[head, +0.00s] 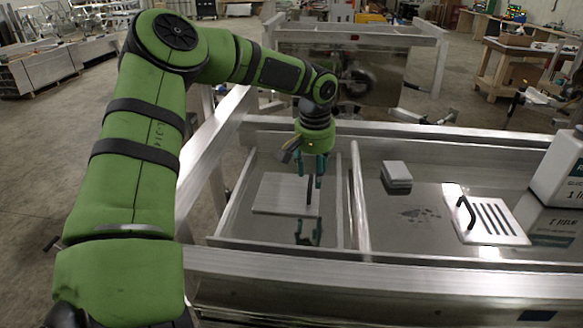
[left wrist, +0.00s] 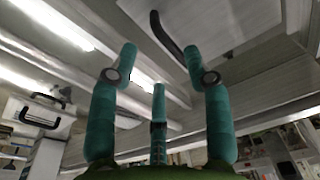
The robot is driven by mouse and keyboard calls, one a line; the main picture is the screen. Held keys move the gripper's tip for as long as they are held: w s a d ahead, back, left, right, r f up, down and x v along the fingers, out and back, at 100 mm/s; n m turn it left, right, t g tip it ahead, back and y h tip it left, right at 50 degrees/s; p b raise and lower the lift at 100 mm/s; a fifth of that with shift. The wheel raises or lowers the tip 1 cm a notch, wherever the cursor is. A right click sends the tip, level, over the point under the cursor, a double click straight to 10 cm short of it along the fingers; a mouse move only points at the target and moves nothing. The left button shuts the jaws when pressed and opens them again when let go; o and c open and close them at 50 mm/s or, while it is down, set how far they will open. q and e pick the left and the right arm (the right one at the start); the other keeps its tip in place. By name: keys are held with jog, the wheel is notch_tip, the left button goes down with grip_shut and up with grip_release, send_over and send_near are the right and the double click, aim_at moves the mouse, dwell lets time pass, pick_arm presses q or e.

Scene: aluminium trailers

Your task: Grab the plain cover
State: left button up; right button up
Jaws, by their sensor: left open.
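The plain cover (head: 278,193) is a flat pale plate with a black upright handle (head: 309,190). It lies in the left compartment of the metal trailer. My left gripper (head: 311,172) is open and empty, with its teal fingers pointing down over the cover's right part, close to the handle. In the left wrist view the fingers (left wrist: 160,62) are spread, with the black handle (left wrist: 167,40) near the tips and the plate (left wrist: 225,22) at the top. I cannot tell whether a finger touches the handle. My right gripper is not in view.
A divider (head: 358,205) separates the compartments. To its right are a small pale block (head: 396,176) and a slotted cover (head: 492,218) with a black handle. A white jug (head: 560,168) stands at the far right. Trailer rails (head: 400,262) border the compartments.

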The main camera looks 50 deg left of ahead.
aim_at(311, 184)
pick_arm(q)
jog(key=shift+w+a+f+p, duration=0.1)
jog(key=shift+a+f+p, duration=0.1)
jog(key=shift+f+p, duration=0.25)
jog(key=shift+a+f+p, duration=0.15)
jog(key=shift+f+p, duration=0.15)
jog(key=shift+f, duration=0.15)
jog(key=f, duration=0.1)
jog(key=f+p, duration=0.1)
jog(key=f, duration=0.1)
jog(key=shift+w+a+f+p, duration=0.25)
jog(key=shift+w+a+p, duration=0.05)
jog(key=shift+a, duration=0.05)
jog(key=shift+d+f, duration=0.1)
jog(key=shift+f, duration=0.2)
jog(key=shift+c, duration=0.8)
jog(key=c, duration=0.7)
grip_shut()
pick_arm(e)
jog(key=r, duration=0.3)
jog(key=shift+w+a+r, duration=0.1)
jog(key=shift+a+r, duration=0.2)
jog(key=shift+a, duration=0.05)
